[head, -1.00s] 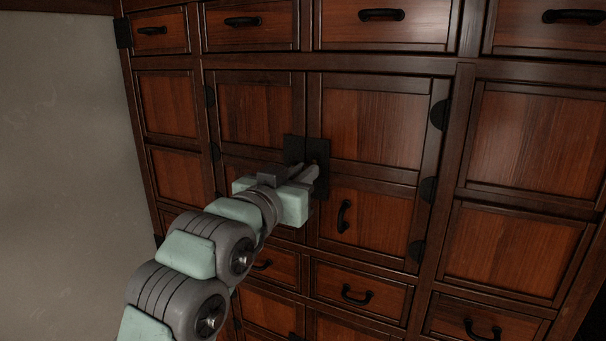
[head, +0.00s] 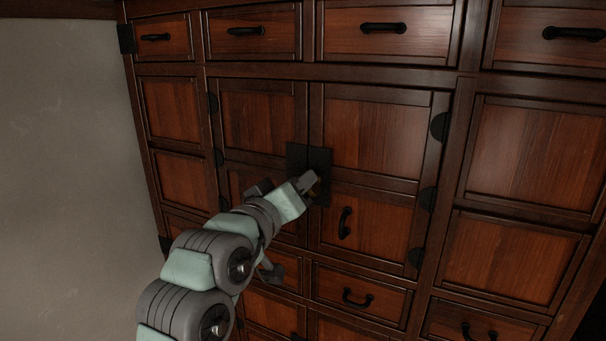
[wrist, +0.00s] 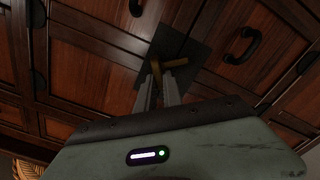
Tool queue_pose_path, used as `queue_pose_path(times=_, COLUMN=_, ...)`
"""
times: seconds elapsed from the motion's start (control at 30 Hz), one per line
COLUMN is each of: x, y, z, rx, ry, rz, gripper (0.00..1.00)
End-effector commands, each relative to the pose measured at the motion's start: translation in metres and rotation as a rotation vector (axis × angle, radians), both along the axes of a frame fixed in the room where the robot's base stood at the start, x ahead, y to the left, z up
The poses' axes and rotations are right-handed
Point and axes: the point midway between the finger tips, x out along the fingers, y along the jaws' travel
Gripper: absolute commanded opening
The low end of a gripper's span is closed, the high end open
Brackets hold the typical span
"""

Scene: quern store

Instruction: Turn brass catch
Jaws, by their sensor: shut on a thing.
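The brass catch (wrist: 175,63) shows in the wrist view as a small golden bar on a dark square metal plate (wrist: 197,52). In the head view only a bit of the catch (head: 317,187) shows past my fingers. The plate (head: 321,160) spans the seam between two wooden cabinet doors. My gripper (wrist: 163,80) is shut on the catch, with its two grey fingers on either side of it. In the head view my gripper (head: 308,183) is at the plate's lower part, rolled over to one side. The fingers hide part of the catch.
The left door (head: 257,112) and right door (head: 374,130) look closed. Drawers with black pulls surround them. A black door handle (head: 344,223) sticks out just right of and below my gripper. A bare pale wall (head: 60,170) is at the left.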

Motion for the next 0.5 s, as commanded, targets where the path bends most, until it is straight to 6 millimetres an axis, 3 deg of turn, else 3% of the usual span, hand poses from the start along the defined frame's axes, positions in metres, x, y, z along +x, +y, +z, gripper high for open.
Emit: queue_pose_path(times=0.5, x=0.0017, y=0.0034, z=0.0015, rx=-0.449, ry=0.210, rz=-0.001, gripper=0.00)
